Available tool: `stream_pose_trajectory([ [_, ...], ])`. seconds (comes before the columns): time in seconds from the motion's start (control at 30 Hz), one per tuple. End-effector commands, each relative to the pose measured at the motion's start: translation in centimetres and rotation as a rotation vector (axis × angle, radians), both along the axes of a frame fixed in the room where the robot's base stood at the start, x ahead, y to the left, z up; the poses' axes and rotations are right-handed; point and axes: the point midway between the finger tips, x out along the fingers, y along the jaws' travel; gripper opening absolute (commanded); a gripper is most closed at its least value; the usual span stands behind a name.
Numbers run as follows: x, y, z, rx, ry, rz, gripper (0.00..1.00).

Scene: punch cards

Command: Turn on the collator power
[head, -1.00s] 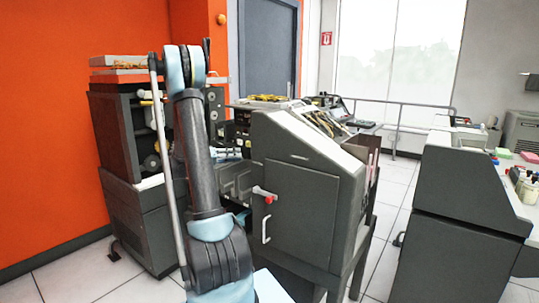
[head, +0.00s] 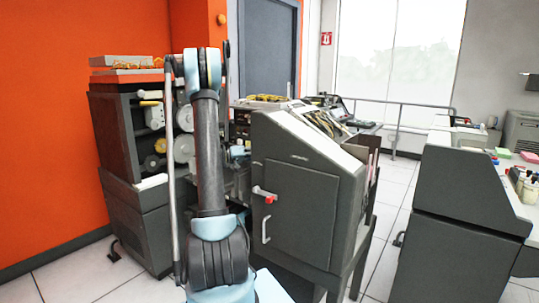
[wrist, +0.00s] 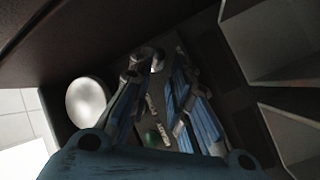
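A dark grey machine (head: 300,205) with a door stands in the middle of the head view. I cannot tell for sure that it is the collator. Small pale labels and a dim green round spot (wrist: 152,137) lie between the fingers. I see no clear power switch. In the head view my gripper is mostly hidden behind the arm.
A dark machine with reels (head: 150,130) stands at left by the orange wall. A grey cabinet (head: 455,220) stands at right. The wrist view shows a pale round part (wrist: 88,102) left of the fingers and grey panel edges (wrist: 272,42) close on the right. Tiled floor (head: 385,240) is open between machines.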

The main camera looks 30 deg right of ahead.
Motion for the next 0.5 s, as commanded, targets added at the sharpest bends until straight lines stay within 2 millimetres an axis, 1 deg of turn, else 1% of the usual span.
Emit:
stream_pose_trajectory([
  [0.03,-0.3,-0.9,0.0,0.000,0.000,-0.003,0.18],
  [0.1,-0.5,-1.9,0.0,0.000,0.000,-0.003,0.18],
  [0.2,-0.7,-3.0,0.0,0.001,0.000,-0.002,0.18],
  [0.33,-0.9,-3.9,0.0,0.000,0.000,-0.001,0.18],
  [0.5,-1.0,-4.3,0.0,0.000,0.000,0.000,0.18],
])
